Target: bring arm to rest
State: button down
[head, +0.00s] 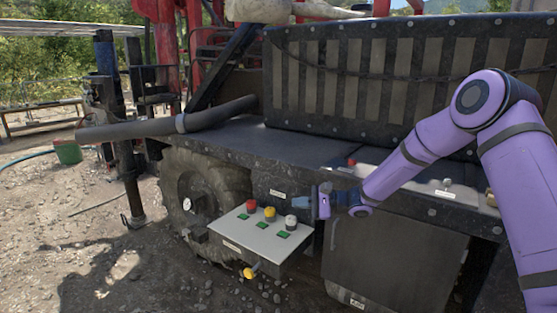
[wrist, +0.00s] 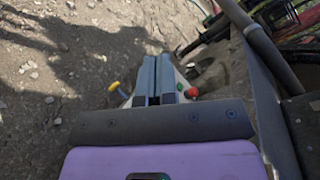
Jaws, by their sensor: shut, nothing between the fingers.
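My purple arm comes in from the right in the head view, bent at the elbow. My gripper (head: 303,202) is at the front of the black machine (head: 230,140), just right of a pale control panel (head: 248,239). Its fingers point left and are shut with nothing between them. In the wrist view my gripper (wrist: 157,62) shows as two grey fingers side by side, closed together. They hide part of the panel behind them. I cannot tell whether the gripper touches anything.
The panel carries a red knob (head: 251,206), a yellow knob (head: 269,213) and a white knob (head: 291,222), with green labels. A yellow-handled valve (head: 250,273) sits below. A large tyre (head: 190,180) and grey pipe (head: 165,126) are at left. Gravel ground (head: 60,230) is open at far left.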

jog(key=s+d+r+n+g+h, duration=0.1)
jog(key=s+d+r+n+h, duration=0.3)
jog(key=s+r, duration=0.5)
jog(key=s+d+r+n+g+h, duration=0.2)
jog(key=s+d+r+n+h, duration=0.2)
jog(key=s+r, duration=0.5)
jog(key=s+d+r+t+h, duration=0.1)
jog(key=s+d+h, duration=0.2)
jog(key=s+d, duration=0.2)
jog(key=s+d+r+n+t+h, duration=0.1)
jog(key=s+d, duration=0.4)
jog(key=s, duration=0.7)
jog(key=s+d+r+n+t+h, duration=0.1)
jog(key=s+d+t+h, duration=0.2)
jog(key=s+d, duration=0.3)
jog(key=shift+s+r+h, duration=0.4)
jog(key=shift+s+h, duration=0.4)
jog(key=shift+s, duration=0.45)
